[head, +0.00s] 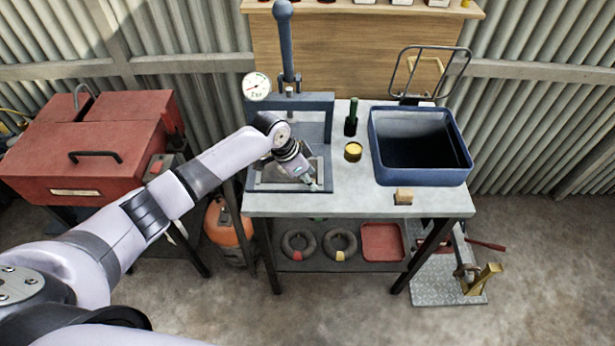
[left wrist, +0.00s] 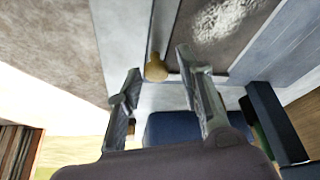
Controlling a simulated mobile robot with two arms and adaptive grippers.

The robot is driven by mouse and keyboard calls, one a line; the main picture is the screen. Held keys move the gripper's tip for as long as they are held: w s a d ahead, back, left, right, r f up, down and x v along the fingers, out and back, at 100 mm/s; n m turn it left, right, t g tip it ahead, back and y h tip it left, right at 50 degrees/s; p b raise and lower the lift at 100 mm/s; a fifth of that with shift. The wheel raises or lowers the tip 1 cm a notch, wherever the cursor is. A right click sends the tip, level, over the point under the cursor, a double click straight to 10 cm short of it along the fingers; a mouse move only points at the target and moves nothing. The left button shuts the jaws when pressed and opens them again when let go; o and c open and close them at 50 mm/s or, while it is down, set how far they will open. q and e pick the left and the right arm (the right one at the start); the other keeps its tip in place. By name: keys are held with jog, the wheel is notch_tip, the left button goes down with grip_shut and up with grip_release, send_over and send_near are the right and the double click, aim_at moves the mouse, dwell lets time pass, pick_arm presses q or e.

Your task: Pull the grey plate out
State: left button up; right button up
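The grey plate (head: 272,186) lies low in the blue press (head: 323,104) on the workbench, partly hidden by my left arm. In the left wrist view a grey-edged surface with a dark, white-speckled middle (left wrist: 222,22) shows, which looks like the plate. A brass knob (left wrist: 155,69) is at its edge. My left gripper (head: 312,184) is at the front right of the press, pointing down. In the left wrist view its fingers (left wrist: 158,62) are open, with the knob showing between their tips and gaps on both sides. My right gripper is not in view.
A blue basin (head: 455,150) stands at the bench's right. A red toolbox (head: 85,140) is at the left. The bench's front right top is mostly clear.

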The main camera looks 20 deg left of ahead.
pick_arm(q)
jog(key=shift+o, duration=0.3)
jog(key=shift+a+r, duration=0.1)
jog(key=shift+r, duration=0.1)
jog(key=v, duration=1.1)
jog(key=shift+r, duration=0.3)
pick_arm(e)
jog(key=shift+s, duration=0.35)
pick_arm(q)
jog(key=shift+s, duration=0.15)
